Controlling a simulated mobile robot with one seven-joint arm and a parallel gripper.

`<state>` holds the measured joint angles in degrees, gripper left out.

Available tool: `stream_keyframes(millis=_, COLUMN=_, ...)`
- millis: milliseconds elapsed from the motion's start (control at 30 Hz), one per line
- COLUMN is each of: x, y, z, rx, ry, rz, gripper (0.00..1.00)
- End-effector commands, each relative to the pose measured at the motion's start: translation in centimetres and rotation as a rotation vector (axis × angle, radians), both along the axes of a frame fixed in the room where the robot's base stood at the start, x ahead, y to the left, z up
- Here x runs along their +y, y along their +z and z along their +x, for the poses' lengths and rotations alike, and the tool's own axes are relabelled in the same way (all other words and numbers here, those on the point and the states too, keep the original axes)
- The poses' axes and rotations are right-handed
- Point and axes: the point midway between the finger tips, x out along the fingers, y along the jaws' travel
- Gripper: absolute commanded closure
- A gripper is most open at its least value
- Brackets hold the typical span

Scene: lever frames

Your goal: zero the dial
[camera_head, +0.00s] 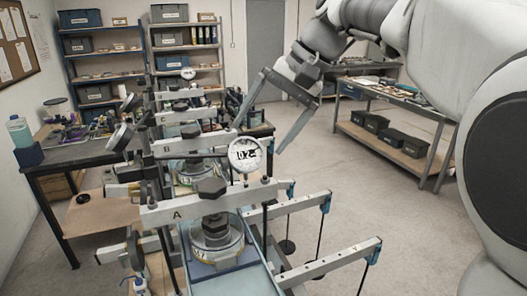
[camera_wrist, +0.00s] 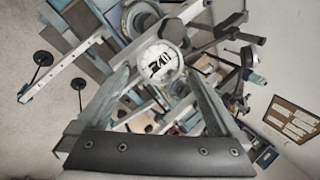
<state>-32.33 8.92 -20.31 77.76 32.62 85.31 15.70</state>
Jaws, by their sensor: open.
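The nearest upright dial (camera_head: 246,154) has a round white face with dark markings and stands above the frame beam marked A (camera_head: 165,215). Its reading is too small to tell. My gripper (camera_head: 261,138) is open, its two long fingers pointing down toward this dial from above and right. In the wrist view, the dial face (camera_wrist: 161,62) shows near the fingertips, between the two spread fingers (camera_wrist: 157,74). I cannot tell whether either finger touches it.
Several lever frames with weights stand in a row behind beam A. Long lever arms (camera_head: 330,262) with hanging rods reach out to the right at the front. A workbench (camera_head: 395,105) stands at the right, with open floor (camera_head: 345,185) before it. Shelves (camera_head: 100,55) line the back.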

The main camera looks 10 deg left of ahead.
Motion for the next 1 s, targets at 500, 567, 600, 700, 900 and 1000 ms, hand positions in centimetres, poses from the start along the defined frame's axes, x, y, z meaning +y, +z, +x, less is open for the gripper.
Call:
stream_keyframes(millis=500, x=3.1, y=-5.2, z=0.2, rx=0.001, ry=-0.001, rz=0.0, gripper=0.0)
stream_keyframes(millis=567, x=3.1, y=-5.3, z=0.2, rx=0.001, ry=-0.001, rz=0.0, gripper=0.0)
stream_keyframes(millis=600, x=3.1, y=-5.3, z=0.2, rx=0.0, ry=-0.001, rz=0.0, gripper=0.0)
stream_keyframes(millis=700, x=3.1, y=-5.3, z=0.2, rx=0.0, ry=-0.001, rz=0.0, gripper=0.0)
stream_keyframes(millis=900, x=3.1, y=-5.2, z=0.2, rx=0.0, ry=-0.001, rz=0.0, gripper=0.31)
stream_keyframes(millis=1000, x=3.1, y=-5.2, z=0.2, rx=0.0, ry=-0.001, rz=0.0, gripper=0.49)
